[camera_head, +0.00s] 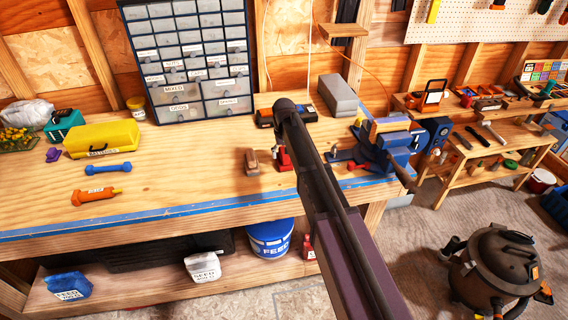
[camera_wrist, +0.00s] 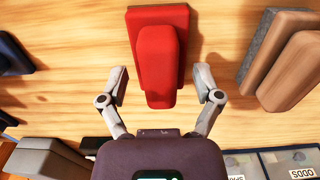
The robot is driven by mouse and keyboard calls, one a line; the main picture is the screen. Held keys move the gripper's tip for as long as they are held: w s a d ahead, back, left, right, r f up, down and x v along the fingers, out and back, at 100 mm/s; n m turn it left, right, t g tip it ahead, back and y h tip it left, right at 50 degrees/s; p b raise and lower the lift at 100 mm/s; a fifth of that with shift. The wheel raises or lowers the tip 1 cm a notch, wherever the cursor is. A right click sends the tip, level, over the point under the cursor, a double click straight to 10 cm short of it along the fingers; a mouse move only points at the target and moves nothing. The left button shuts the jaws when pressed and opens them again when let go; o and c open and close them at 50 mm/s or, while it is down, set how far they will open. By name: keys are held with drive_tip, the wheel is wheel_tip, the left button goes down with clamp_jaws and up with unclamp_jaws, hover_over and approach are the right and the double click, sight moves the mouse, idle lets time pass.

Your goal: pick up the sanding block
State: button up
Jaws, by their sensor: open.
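A red block (camera_wrist: 175,25) with a narrower raised red grip lies on the wooden bench, straight in front of my gripper (camera_wrist: 160,80) in the wrist view. My fingers are spread wide, one on each side of the grip, with a gap on both sides. In the head view the red block (camera_head: 284,158) is partly hidden by my arm. A brown block with a grey side (camera_wrist: 280,55) and a similar raised top lies to the right in the wrist view; the head view shows it left of the red one (camera_head: 251,161). I cannot tell for certain which is the sanding block.
A blue vise (camera_head: 388,145) stands right of the blocks. A drawer cabinet (camera_head: 190,55) and a grey box (camera_head: 338,95) stand behind. A yellow case (camera_head: 101,138) and a blue dumbbell-shaped thing (camera_head: 100,172) lie left. Bare bench lies between.

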drive_tip(key=shift+f, duration=0.45)
idle(0.3)
clamp_jaws()
